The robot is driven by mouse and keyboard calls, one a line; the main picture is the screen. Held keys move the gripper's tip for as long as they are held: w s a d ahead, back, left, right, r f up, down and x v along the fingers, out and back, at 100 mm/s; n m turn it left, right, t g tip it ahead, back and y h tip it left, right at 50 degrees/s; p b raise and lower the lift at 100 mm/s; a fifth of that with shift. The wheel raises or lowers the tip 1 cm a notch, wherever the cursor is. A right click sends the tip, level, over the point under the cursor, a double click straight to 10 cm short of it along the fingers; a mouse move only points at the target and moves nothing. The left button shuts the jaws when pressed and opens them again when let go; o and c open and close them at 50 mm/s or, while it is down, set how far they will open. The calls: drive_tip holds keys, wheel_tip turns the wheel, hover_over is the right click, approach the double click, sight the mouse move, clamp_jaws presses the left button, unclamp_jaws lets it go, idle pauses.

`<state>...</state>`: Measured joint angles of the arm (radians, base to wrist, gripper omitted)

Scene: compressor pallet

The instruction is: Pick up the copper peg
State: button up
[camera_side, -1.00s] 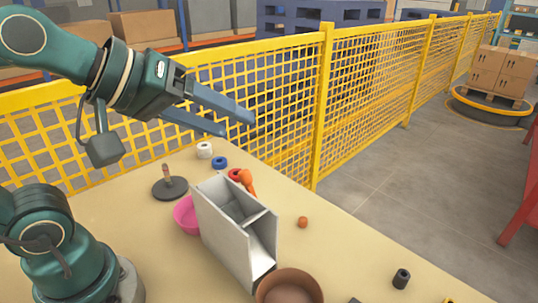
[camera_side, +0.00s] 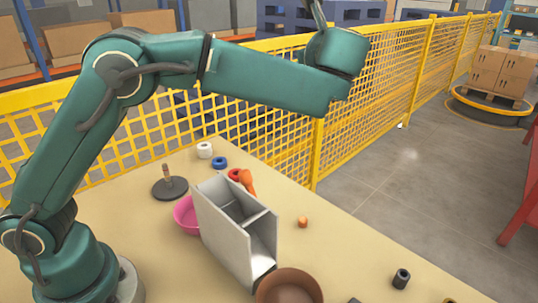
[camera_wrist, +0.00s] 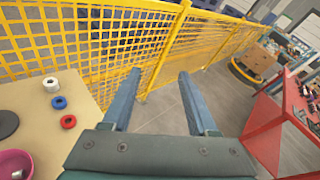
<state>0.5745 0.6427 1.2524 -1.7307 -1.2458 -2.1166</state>
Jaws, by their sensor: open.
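A small copper-coloured piece (camera_side: 303,222), which looks like the copper peg, stands on the tan table right of the grey divided box. It is too small to make out its exact shape, and I cannot find it in the wrist view. My gripper (camera_wrist: 160,72) is open and empty in the wrist view, its two blue-grey fingers wide apart and aimed over the yellow fence and floor. It is high and away from the copper piece. In the side view my arm reaches up to the right, and the gripper's fingers are out of frame.
The grey box (camera_side: 222,234) stands beside a pink bowl (camera_side: 186,216) and a brown bowl (camera_side: 290,286). A dark disc with a post (camera_side: 170,189), white (camera_side: 205,150), blue (camera_side: 220,162) and red rings (camera_side: 235,174), and an orange object (camera_side: 247,182) lie behind. A yellow fence (camera_side: 270,135) borders the table.

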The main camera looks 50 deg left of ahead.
drive_tip(key=s+d+f+n+g, duration=0.1)
drive_tip(key=s+d+f+g, duration=0.15)
drive_tip(key=f, duration=0.45)
drive_tip(key=s+d+f+n+g, duration=0.1)
drive_tip(key=s+d+f+n, duration=0.15)
drive_tip(key=f, duration=0.45)
drive_tip(key=m+y, duration=0.1)
drive_tip(key=m, duration=0.3)
approach(305, 222)
drive_tip(key=w+a, duration=0.1)
drive_tip(key=w+a+f, duration=0.1)
drive_tip(key=shift+a+f+g, duration=0.25)
drive_tip(key=shift+g, duration=0.1)
drive_tip(key=shift+x, duration=2.4)
drive_tip(key=shift+r, duration=0.15)
clamp_jaws()
